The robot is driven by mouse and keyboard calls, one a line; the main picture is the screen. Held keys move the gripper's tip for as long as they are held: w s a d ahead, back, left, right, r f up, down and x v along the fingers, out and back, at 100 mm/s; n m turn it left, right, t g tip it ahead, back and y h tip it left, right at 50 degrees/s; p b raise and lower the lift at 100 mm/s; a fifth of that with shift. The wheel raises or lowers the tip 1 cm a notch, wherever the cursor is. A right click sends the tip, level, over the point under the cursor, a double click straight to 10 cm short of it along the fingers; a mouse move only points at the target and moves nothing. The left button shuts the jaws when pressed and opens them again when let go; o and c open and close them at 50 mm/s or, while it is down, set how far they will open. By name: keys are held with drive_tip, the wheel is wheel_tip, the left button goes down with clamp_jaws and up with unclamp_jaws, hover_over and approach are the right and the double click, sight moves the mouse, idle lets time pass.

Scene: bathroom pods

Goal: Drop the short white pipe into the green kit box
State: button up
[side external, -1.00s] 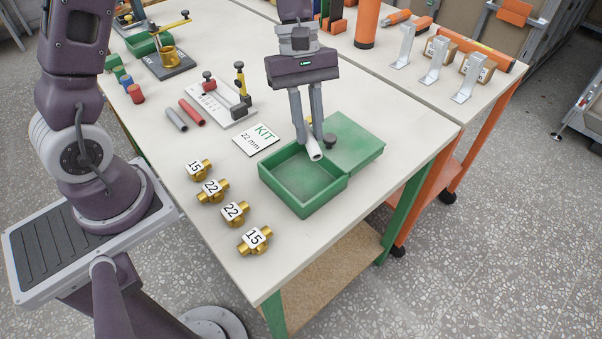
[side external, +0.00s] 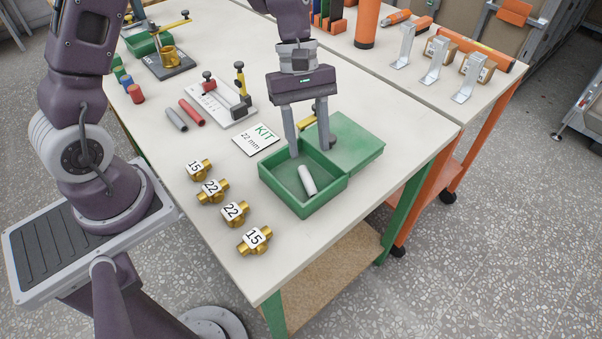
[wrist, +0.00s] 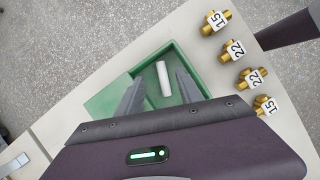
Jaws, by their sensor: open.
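The short white pipe (side external: 307,181) lies inside the green kit box (side external: 318,202), on its floor. In the wrist view the white pipe (wrist: 163,78) shows between my two fingers, apart from both. The green kit box (wrist: 195,64) surrounds it there. My gripper (side external: 308,148) is open and empty above the back part of the box, its fingers spread on either side. The box's green lid (side external: 352,143) lies open behind it.
A KIT 22 mm card (side external: 257,139) lies left of the box. Several brass fittings (side external: 235,213) with number tags stand toward the front left. Grey and red pipes (side external: 191,112) lie farther back. The table's front right edge is close to the box.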

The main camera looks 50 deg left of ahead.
drive_tip(key=v, duration=0.7)
drive_tip(key=s+a+r+m+t+y, duration=0.1)
drive_tip(key=s+r+m+t, duration=0.1)
drive_tip(key=s, duration=0.4)
drive_tip(key=s+a+r+m+t+y, duration=0.1)
drive_tip(key=s+r+m+t, duration=0.2)
drive_tip(key=s+r+m, duration=0.2)
drive_tip(key=s+a+r+m+t+y, duration=0.1)
drive_tip(key=s+r+m+t+y, duration=0.1)
drive_tip(key=s+m, duration=0.4)
drive_tip(key=shift+s+r, duration=0.75)
drive_tip(key=shift+s, duration=0.4)
drive_tip(key=shift+c, duration=0.3)
